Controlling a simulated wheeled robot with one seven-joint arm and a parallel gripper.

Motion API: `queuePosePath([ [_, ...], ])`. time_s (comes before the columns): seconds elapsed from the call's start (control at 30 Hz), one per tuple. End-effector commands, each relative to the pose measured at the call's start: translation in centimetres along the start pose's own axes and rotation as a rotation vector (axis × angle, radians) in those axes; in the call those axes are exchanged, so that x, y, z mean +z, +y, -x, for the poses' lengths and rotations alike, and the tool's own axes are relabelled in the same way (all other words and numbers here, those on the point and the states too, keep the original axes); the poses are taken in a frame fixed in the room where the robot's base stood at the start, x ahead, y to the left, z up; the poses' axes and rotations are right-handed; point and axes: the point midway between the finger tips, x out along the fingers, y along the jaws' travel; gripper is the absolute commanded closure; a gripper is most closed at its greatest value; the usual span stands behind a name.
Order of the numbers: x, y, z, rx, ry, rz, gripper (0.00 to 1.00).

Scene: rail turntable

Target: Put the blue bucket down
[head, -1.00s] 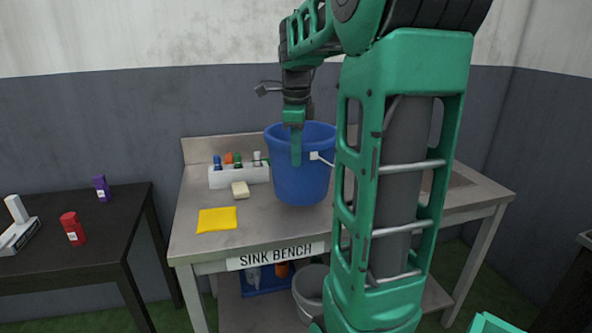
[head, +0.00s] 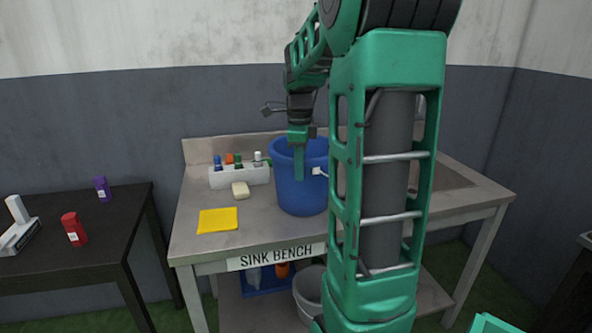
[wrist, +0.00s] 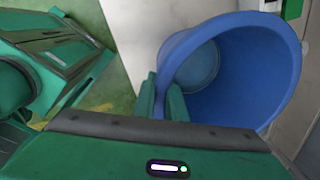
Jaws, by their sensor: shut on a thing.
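The blue bucket (head: 302,197) is upright over the middle of the sink bench (head: 196,248). Its base is at or just above the bench top; I cannot tell whether it touches. My gripper (head: 299,160) points down at the bucket's near rim and is shut on its wall, with one finger outside. The wrist view looks into the empty-looking bucket (wrist: 278,55), with the fingers (wrist: 163,92) at its rim. My arm hides the bucket's right side in the head view.
A white caddy (head: 240,178) with several bottles, a pale sponge (head: 240,190) and a yellow cloth (head: 218,220) lie left of the bucket. The sink basin (head: 447,176) is at right. A grey bucket (head: 308,291) stands on the lower shelf. A dark table (head: 95,240) is at left.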

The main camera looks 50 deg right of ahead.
Motion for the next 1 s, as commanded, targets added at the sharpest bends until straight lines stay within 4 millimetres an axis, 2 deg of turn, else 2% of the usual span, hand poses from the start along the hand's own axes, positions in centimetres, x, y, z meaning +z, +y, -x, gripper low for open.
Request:
queuePosePath([
  [0.07, 0.0, -0.1, 0.0, -0.004, -0.001, -0.001, 1.0],
  [0.1, 0.0, 0.0, -0.2, 0.0, 0.0, -0.001, 0.84],
  [0.17, 0.0, 0.0, -0.2, 0.0, 0.0, -0.001, 0.7],
  [0.57, -0.1, -0.1, 0.4, -0.002, 0.0, -0.002, 0.7],
  [0.67, -0.1, -0.1, 1.6, -0.003, 0.0, -0.002, 0.7],
  [1.0, 0.0, -0.1, 8.2, -0.003, -0.001, -0.001, 0.7],
])
